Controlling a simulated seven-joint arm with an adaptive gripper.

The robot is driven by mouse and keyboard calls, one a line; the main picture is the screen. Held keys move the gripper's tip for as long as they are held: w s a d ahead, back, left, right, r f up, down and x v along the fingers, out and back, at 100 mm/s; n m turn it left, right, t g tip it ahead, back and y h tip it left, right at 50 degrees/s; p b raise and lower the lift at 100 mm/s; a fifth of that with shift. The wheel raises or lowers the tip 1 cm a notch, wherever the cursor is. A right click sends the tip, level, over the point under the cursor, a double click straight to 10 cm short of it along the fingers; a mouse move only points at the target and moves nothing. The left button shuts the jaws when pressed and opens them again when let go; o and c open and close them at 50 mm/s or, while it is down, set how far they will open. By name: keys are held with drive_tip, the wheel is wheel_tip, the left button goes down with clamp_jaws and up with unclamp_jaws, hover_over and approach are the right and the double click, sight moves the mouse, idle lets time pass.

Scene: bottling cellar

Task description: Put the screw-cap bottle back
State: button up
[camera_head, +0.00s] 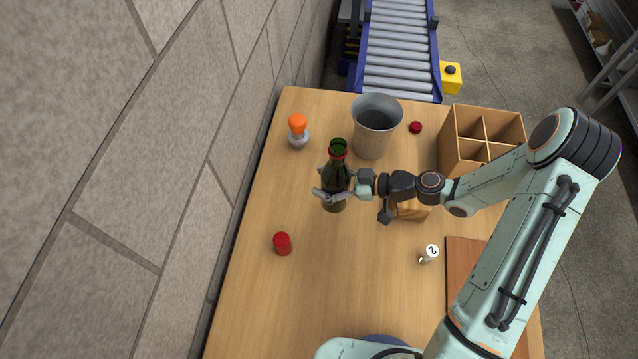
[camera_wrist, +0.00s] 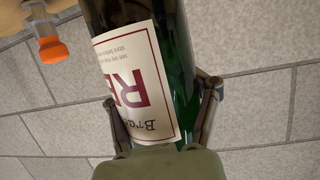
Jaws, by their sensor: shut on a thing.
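A dark green bottle (camera_head: 336,176) with a reddish ring at its neck stands roughly upright at the middle left of the table. My gripper (camera_head: 332,194) is shut around its body. In the wrist view the bottle (camera_wrist: 171,50) shows a cream label with dark red lettering, and my gripper's fingers (camera_wrist: 163,115) lie on both sides of it. No cap shows on the bottle's mouth. I cannot tell whether its base touches the table. A wooden crate (camera_head: 453,151) with open compartments stands at the back right; my arm hides part of it.
A metal bucket (camera_head: 371,140) stands behind the bottle. An orange-topped item (camera_head: 298,131) is at back left, a red cylinder (camera_head: 283,244) at front left. A dark red cap (camera_head: 415,127), a wooden block (camera_head: 411,208) and a numbered white item (camera_head: 429,254) lie right. A stone wall borders the left.

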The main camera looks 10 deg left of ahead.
drive_tip(key=shift+w+a+f, duration=0.2)
drive_tip(key=shift+w+f, duration=0.25)
drive_tip(key=shift+f, duration=0.65)
drive_tip(key=shift+w+a+f, duration=0.2)
drive_tip(key=shift+w+f, duration=0.3)
drive_tip(key=shift+f, duration=0.55)
drive_tip(key=shift+w+a+f, duration=0.2)
drive_tip(key=shift+w+f, duration=0.25)
drive_tip(key=shift+f, duration=0.65)
drive_tip(key=shift+f, duration=0.1)
drive_tip(key=o, duration=1.3)
drive_tip(key=shift+o, duration=0.2)
